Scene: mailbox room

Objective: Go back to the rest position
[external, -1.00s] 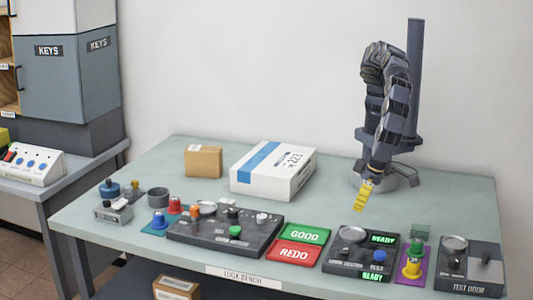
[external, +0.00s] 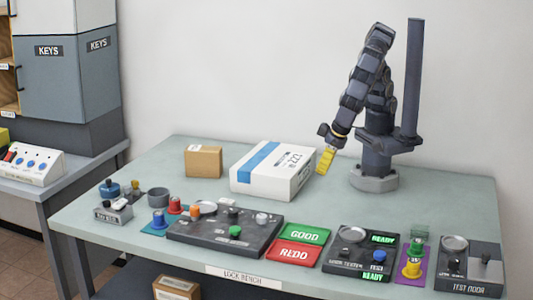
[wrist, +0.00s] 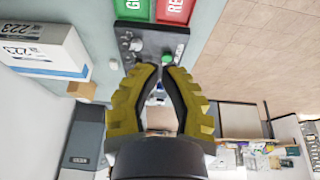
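My gripper (external: 326,162) has yellow fingers. In the external view it hangs above the bench, just right of the white box (external: 272,170), pointing down and slightly left.
The bench (external: 420,190) holds a small brown box (external: 203,161), a control panel (external: 222,232), the green GOOD plate (external: 305,235), the red REDO plate (external: 293,254), a code tester (external: 358,252) and a test door unit (external: 470,268).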

